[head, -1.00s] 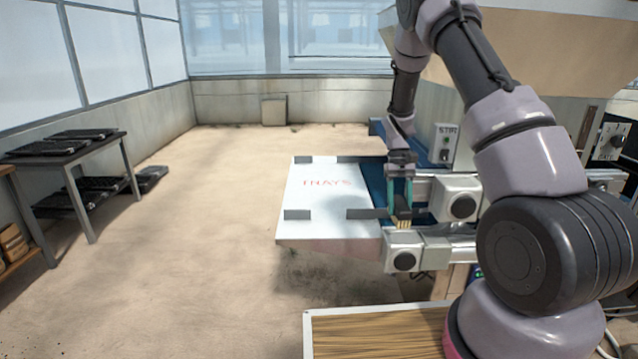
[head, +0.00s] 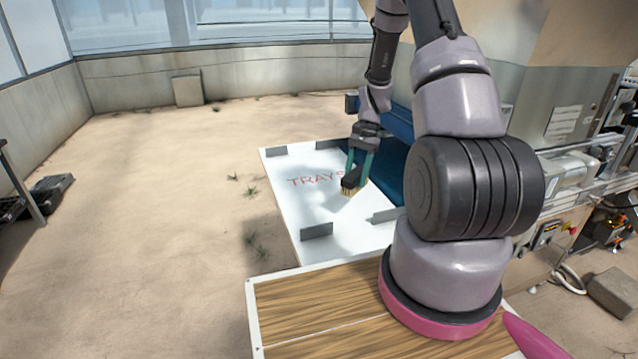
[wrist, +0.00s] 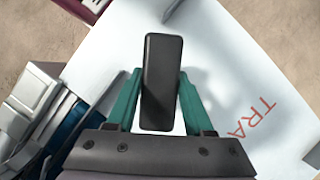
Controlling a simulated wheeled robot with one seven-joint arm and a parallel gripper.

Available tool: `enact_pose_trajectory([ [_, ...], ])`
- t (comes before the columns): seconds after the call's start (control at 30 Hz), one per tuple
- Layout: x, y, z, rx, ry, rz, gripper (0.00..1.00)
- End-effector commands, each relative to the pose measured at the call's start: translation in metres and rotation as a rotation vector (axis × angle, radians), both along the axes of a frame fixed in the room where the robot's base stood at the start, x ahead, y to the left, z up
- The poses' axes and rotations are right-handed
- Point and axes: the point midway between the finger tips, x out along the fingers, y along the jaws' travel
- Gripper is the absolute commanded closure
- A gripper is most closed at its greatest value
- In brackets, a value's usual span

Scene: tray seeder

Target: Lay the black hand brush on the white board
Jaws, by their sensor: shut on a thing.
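The black hand brush (head: 350,183) has a black back and pale bristles pointing down. My gripper (head: 356,176) is shut on it, with one green finger on each side. In the wrist view the brush (wrist: 161,80) shows as a black block between the green fingers of my gripper (wrist: 160,100). The white board (head: 285,185) lies below and around the brush in the head view, with red "TRAYS" lettering partly hidden by my gripper. The brush is over the board; I cannot tell whether the bristles touch it.
Grey upright strips (head: 317,231) stand along the board's edges. A blue belt (head: 388,165) adjoins the board's right side, partly behind my arm. A wood-grain top (head: 320,300) is in front. Sandy floor (head: 130,220) lies open to the left.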

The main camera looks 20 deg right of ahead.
Motion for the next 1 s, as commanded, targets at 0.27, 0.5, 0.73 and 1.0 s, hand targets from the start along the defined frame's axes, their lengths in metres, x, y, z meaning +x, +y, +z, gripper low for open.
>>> enact_pose_trajectory([
  [0.27,-0.017,-0.032,0.0,0.001,0.001,-0.523,1.0],
  [0.5,-0.02,-0.037,-0.023,0.002,0.005,-0.622,1.0],
  [0.73,-0.019,-0.037,-0.056,0.0,0.001,-0.618,1.0],
  [1.0,-0.02,-0.037,-0.085,0.001,0.004,-0.618,1.0],
])
